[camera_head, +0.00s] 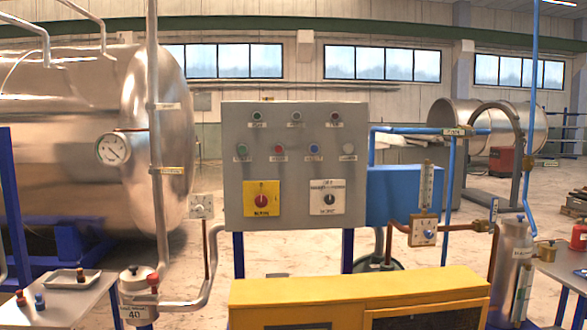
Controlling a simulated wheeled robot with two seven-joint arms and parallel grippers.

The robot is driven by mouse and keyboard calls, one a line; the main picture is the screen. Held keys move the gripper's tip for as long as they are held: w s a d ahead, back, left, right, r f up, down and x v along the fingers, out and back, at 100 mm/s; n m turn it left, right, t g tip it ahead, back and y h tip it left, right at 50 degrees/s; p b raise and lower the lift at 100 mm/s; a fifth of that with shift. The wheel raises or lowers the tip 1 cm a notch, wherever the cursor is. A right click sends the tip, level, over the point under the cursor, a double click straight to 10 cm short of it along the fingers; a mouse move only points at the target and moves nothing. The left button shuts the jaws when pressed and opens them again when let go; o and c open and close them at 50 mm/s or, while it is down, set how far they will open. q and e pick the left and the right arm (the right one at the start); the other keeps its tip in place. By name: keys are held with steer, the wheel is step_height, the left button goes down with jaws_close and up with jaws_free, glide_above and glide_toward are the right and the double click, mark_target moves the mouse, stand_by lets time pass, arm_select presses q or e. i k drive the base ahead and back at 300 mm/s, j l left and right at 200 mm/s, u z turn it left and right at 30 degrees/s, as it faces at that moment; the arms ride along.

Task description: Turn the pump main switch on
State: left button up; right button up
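A grey control panel (295,125) stands upright on blue legs in the middle of the view. On its lower left is a yellow square plate with a red rotary switch (262,201). On its lower right is a pale square plate with a dark rotary knob (329,200). The labels by both are too small to read surely, and I cannot tell which position either is in. Several small coloured buttons or lamps (279,149) sit in two rows above them. Neither of my grippers shows in this view.
A yellow cabinet (340,290) stands low in front of the panel. A large metal tank (80,130) with a dial gauge (113,149) is at left, near a tray (75,279) on a table. Pipes and a blue box (400,195) flank the panel's right side.

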mark_target(262, 201)
steer(key=i+l, duration=0.15)
steer(key=l, duration=0.15)
steer(key=i+l, duration=0.15)
steer(key=l, duration=0.2)
steer(key=i+l+u, duration=0.1)
steer(key=l, duration=0.2)
steer(key=i+l, duration=0.2)
steer(key=l, duration=0.15)
